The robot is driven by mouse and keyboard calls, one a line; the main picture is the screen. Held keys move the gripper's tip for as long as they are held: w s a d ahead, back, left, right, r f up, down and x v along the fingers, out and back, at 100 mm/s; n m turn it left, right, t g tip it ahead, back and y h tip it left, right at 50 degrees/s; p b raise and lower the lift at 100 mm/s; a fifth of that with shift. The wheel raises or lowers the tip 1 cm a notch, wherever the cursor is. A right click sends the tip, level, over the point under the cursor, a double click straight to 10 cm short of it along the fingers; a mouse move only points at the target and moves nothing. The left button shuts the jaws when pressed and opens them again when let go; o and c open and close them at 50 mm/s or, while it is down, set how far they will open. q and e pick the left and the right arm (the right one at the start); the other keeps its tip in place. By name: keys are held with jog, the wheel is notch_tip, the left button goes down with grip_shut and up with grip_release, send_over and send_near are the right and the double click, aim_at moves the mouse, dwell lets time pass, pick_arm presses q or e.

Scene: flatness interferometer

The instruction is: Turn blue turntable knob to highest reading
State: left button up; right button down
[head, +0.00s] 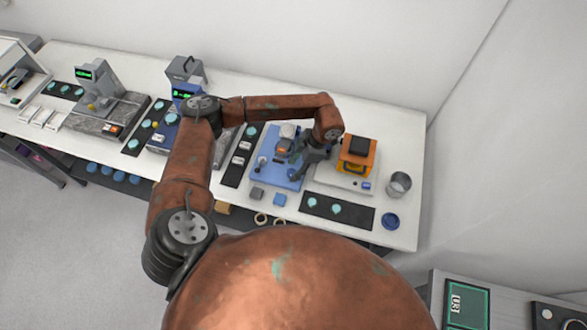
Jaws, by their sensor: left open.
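A blue instrument base (270,172) lies on the bench right of centre, with a pale round part and a brownish block on its back half. My left arm arches over from the left, and its dark gripper (298,172) is low over the right side of this blue base. Its jaws are open, with nothing seen between them. The turntable knob cannot be told apart here; the gripper may hide it. Whether the fingers touch anything is too small to tell. Green readouts (183,94) glow on a blue instrument behind my arm. My right gripper is not in view.
An orange and black device (357,155) stands close right of the gripper. A metal cup (398,184), a blue round dish (391,221) and a black strip with pale discs (338,210) are nearby. A grey gauge on a stone base (95,115) stands left.

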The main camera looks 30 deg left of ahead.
pick_arm(q)
jog(key=shift+x, duration=0.8)
jog(key=shift+d, duration=0.1)
jog(key=shift+c, duration=0.6)
jog(key=c, duration=1)
jog(key=shift+c, duration=0.2)
